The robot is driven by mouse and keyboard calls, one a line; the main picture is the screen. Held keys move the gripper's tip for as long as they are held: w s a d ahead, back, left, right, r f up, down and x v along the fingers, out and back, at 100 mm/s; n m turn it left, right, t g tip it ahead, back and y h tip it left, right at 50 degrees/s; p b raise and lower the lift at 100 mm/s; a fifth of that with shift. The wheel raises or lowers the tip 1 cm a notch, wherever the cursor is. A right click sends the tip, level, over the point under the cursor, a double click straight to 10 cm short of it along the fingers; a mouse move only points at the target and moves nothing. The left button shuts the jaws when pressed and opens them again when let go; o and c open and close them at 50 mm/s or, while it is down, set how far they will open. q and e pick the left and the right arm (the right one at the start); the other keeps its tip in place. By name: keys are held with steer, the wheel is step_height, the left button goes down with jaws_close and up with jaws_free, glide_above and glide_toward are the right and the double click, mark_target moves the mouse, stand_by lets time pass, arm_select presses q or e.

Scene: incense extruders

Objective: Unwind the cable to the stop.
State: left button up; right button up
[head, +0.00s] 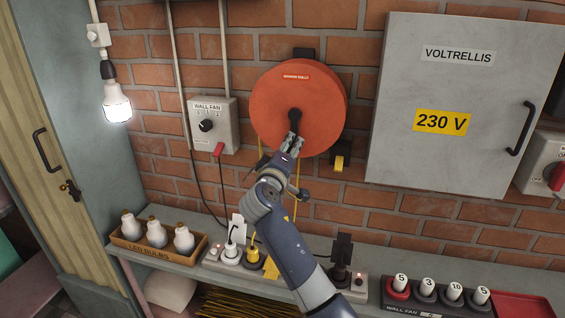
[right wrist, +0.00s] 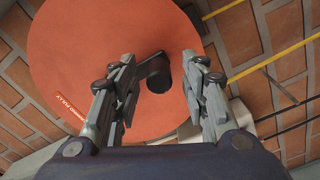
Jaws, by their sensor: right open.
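The cable reel is a round orange drum (head: 322,95) on the brick wall, and it fills much of the right wrist view (right wrist: 110,50). A black crank handle (head: 295,115) stands out from its face; its knob (right wrist: 158,78) shows in the right wrist view. My right gripper (head: 291,143) is just below the handle. Its two fingers are apart in the right wrist view, with the knob between and beyond them. I cannot tell whether either finger touches it. Yellow cable (head: 297,180) hangs below the drum, partly hidden by my arm. A yellow plug or stop (head: 340,162) sits at lower right.
A grey VOLTRELLIS cabinet (head: 440,150) is right of the reel. A wall fan switch (head: 213,125) is at left. The shelf (head: 205,262) below holds a box of bulbs (head: 150,249), a power strip and a fuse rack (head: 430,308). A lit bulb (head: 116,104) hangs at left.

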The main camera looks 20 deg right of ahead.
steer(key=v, duration=0.9)
steer(key=shift+s+a, duration=0.15)
steer(key=shift+s, duration=0.2)
steer(key=shift+f, duration=0.1)
